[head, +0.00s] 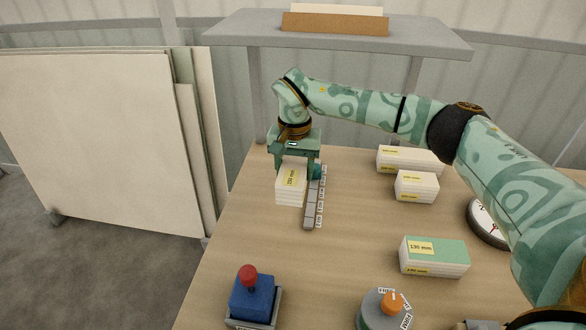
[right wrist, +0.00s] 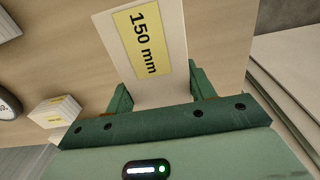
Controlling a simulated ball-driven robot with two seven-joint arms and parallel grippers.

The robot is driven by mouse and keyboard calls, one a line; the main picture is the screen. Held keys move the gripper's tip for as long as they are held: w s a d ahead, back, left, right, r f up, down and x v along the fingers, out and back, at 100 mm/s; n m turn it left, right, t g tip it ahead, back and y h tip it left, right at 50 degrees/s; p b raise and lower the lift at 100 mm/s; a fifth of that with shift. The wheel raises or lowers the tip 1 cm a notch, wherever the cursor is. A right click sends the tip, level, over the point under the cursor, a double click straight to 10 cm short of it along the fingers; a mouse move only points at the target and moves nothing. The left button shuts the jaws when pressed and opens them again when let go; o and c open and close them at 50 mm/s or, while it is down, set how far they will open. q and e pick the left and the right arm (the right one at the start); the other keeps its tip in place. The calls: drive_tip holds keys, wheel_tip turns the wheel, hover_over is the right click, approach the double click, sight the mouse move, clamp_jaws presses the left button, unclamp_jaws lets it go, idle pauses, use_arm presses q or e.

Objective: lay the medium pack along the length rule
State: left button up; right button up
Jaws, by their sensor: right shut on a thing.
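A white layered pack with a yellow label reading 150 mm (head: 290,187) is at the left side of the grey length rule (head: 311,205). The pack lies nearly parallel to the rule. I cannot tell whether it touches the rule or rests fully on the table. My right gripper (head: 298,164) is shut on the far end of this pack, from behind. In the right wrist view the pack (right wrist: 160,75) sits between the two green fingers (right wrist: 162,92). The rule's far end is partly hidden by the gripper. My left gripper is out of view.
On the wooden table (head: 250,230) stand white packs at the back right (head: 408,160) (head: 416,187) and a green-topped 130 mm pack (head: 435,255). A blue block with a red knob (head: 253,298), an orange-knobbed disc (head: 384,308) and a round dial (head: 486,222) also stand there. Panels lean at left.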

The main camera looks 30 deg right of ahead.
drive_tip(key=shift+w+a, duration=0.1)
drive_tip(key=shift+r, duration=0.1)
drive_tip(key=shift+r+p, duration=0.1)
drive_tip(key=shift+p, duration=0.35)
drive_tip(key=shift+f+b, duration=1.05)
drive_tip(key=shift+f, duration=2.05)
drive_tip(key=shift+p, duration=0.7)
drive_tip(key=shift+f+b, duration=0.55)
drive_tip(key=shift+f, duration=1)
drive_tip(key=o, duration=1.3)
drive_tip(key=shift+r, duration=0.1)
